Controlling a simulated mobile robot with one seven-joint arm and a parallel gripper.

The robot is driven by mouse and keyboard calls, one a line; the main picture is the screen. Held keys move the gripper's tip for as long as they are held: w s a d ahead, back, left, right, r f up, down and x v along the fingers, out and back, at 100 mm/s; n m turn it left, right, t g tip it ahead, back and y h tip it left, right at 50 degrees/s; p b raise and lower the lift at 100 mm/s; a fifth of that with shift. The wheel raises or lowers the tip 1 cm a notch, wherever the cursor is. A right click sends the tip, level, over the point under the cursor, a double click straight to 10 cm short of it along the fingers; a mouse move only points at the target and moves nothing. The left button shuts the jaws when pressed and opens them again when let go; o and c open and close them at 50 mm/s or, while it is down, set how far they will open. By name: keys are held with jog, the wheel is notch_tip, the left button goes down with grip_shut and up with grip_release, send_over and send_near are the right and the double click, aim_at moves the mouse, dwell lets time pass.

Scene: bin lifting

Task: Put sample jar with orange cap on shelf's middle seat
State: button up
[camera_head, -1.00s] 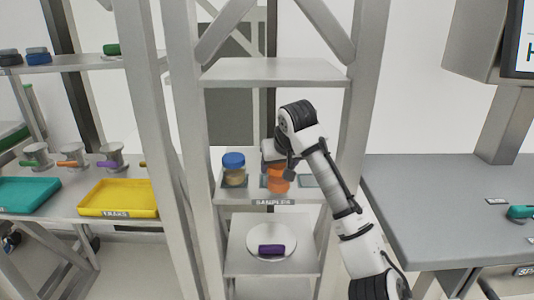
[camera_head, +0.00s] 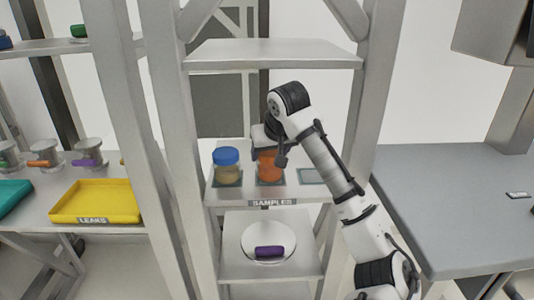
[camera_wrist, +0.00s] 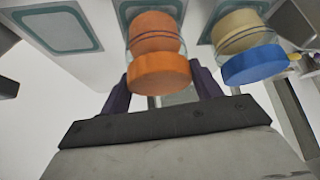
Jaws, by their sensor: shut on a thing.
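The sample jar with the orange cap (camera_head: 269,169) is at the middle seat of the SAMPLES shelf, between the blue-capped jar and an empty seat. My gripper (camera_wrist: 160,84) is shut on this jar, with a dark finger on each side of the orange cap (camera_wrist: 160,74). In the wrist view the jar stands over the middle square seat (camera_wrist: 136,10). I cannot tell for sure whether its base touches the seat. In the head view my wrist hides the top of the jar. The SAMPLES shelf (camera_head: 240,198) has its label on the front edge.
A blue-capped jar (camera_head: 227,166) stands close on the left seat. The right seat (camera_head: 311,176) is empty. A shelf board (camera_head: 270,56) lies above, with posts at both sides. Below, a purple object (camera_head: 269,252) lies on a white disc. A grey table (camera_head: 450,200) is at right.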

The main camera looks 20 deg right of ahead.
jog(key=o, duration=1.2)
jog(key=b+v, duration=0.1)
jog(key=v, duration=1.1)
